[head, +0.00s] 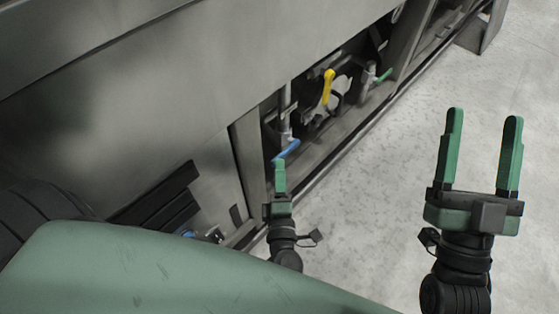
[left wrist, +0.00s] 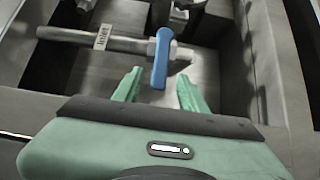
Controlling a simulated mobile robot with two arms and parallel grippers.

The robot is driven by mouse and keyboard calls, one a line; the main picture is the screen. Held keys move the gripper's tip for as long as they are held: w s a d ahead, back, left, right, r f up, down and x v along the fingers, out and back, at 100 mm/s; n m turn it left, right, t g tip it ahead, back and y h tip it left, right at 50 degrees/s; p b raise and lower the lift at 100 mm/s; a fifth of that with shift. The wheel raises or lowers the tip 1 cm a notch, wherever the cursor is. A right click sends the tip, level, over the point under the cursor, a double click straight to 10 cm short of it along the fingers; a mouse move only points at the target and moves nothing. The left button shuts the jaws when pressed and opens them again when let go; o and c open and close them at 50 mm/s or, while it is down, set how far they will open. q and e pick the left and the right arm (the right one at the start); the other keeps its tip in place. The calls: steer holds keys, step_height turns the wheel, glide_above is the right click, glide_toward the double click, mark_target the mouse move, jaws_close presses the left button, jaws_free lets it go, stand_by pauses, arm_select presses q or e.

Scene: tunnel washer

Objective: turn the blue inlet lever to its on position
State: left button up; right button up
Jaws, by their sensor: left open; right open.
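The blue inlet lever (head: 287,151) is in the low opening of the washer, just beyond the tip of my left gripper (head: 279,165). In the left wrist view the blue lever (left wrist: 161,58) hangs down from a horizontal metal pipe (left wrist: 100,40) that bears a tag reading "Inlet". There my left gripper (left wrist: 159,88) is open, with one green finger on each side of the lever's lower end. I cannot tell whether either finger touches it. My right gripper (head: 480,118) is open and empty above the floor at the right.
A yellow lever (head: 328,87) and a green lever (head: 384,75) sit further along the same opening. The washer's metal frame (head: 248,160) borders the opening closely. The pale floor (head: 390,150) to the right is clear.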

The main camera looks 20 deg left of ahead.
mark_target(285, 153)
arm_select(q)
steer(key=x, duration=0.5)
steer(key=shift+w+b, duration=0.15)
steer(key=shift+b, duration=0.25)
arm_select(e)
steer(key=s+r+t+y, duration=0.1)
steer(key=s+r+t, duration=0.1)
steer(key=s+r, duration=0.1)
steer(key=shift+d, duration=0.15)
arm_select(q)
jaws_close()
stand_by(0.6)
